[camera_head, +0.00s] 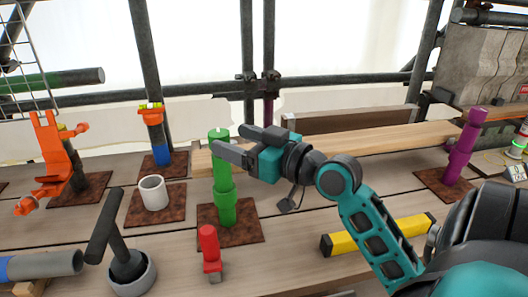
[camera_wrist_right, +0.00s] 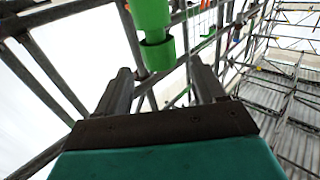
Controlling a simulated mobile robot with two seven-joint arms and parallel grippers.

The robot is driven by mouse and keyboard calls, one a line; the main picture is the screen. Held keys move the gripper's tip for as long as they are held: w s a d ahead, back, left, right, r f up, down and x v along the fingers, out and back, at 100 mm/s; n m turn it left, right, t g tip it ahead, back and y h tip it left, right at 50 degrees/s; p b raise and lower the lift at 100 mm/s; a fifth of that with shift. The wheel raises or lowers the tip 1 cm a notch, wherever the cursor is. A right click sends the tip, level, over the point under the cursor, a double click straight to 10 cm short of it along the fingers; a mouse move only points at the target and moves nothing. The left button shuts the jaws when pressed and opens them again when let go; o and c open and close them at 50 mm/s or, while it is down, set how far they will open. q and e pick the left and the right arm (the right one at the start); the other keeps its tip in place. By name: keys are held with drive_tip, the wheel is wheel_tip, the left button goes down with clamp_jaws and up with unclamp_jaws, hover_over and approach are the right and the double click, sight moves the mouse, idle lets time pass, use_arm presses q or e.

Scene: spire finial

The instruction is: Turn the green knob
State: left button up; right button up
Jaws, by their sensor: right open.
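The green knob (camera_head: 223,190) is an upright, stepped green post on a rust-brown plate (camera_head: 247,232) in the middle of the head view. My right gripper (camera_head: 222,140) comes in from the right at the height of its top, with its jaws open. The fingers partly hide the top of the knob. In the right wrist view the green knob (camera_wrist_right: 152,22) shows at the upper middle, in the gap between the two open fingers (camera_wrist_right: 165,80). I cannot tell whether either finger touches it. My left gripper is not in view.
A red post (camera_head: 209,248) stands just in front of the green knob. A white cup (camera_head: 153,192), a blue post (camera_head: 158,145) and an orange object (camera_head: 50,150) are to the left. A purple post (camera_head: 463,150) and a yellow beam (camera_head: 378,235) are to the right. Scaffold pipes run behind.

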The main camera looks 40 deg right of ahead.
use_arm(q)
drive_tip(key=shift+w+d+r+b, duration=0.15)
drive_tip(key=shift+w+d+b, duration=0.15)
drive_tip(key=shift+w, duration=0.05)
use_arm(e)
drive_tip(key=v, duration=0.6)
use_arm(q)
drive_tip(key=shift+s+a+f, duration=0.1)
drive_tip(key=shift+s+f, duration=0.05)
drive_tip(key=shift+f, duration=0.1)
